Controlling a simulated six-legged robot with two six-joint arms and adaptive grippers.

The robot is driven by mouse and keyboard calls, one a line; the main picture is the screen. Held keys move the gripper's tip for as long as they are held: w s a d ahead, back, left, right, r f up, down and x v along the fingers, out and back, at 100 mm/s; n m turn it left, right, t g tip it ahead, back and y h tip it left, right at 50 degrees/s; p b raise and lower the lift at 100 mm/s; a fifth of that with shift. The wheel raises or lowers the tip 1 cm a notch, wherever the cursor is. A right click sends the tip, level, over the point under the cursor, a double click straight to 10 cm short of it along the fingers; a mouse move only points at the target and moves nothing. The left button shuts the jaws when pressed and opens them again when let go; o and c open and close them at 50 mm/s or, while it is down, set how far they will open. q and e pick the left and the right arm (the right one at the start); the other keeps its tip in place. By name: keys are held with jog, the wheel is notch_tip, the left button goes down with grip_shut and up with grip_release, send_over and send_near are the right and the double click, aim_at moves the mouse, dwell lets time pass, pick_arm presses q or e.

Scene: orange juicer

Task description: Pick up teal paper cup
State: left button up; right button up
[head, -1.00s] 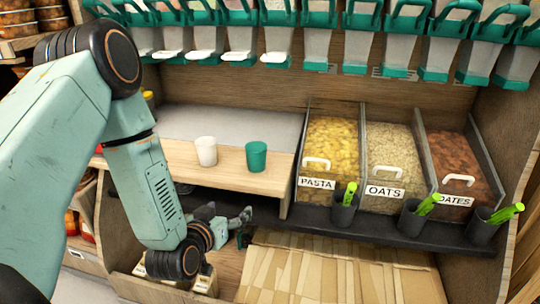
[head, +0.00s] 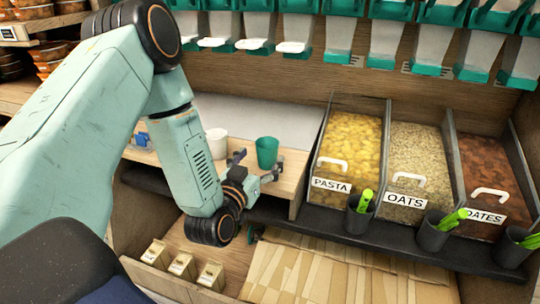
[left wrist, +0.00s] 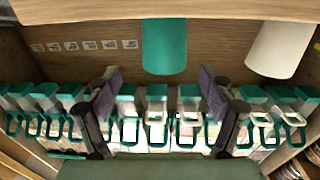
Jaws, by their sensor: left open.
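The teal paper cup (head: 267,152) stands upright near the front edge of the wooden shelf. A white cup (head: 217,143) stands to its left. My left gripper (head: 257,165) is open and empty, just in front of the teal cup, with its fingers pointing toward it. In the left wrist view, which is upside down, the teal cup (left wrist: 164,48) lies between the lines of the two spread fingers (left wrist: 159,76), beyond their tips. The white cup (left wrist: 280,48) is off to the right there. My right gripper is not in view.
Bins of pasta (head: 348,148), oats (head: 410,160) and dates (head: 492,170) stand right of the cups. Teal-handled dispensers (head: 380,50) hang above. Small boxes (head: 183,265) and flat brown paper (head: 330,272) lie below. The shelf behind the cups is clear.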

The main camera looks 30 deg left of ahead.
aim_at(262, 150)
pick_arm(q)
jog(key=w, duration=0.1)
jog(key=w+a+b, duration=0.1)
jog(key=w, duration=0.2)
jog(key=shift+w+a+r, duration=0.2)
jog(key=shift+a, duration=0.1)
jog(key=shift+w+b, duration=0.4)
jog(key=shift+w, duration=0.45)
jog(key=shift+s+a+r, duration=0.1)
jog(key=shift+s, duration=0.05)
jog(key=shift+c, duration=0.8)
jog(key=c, duration=0.7)
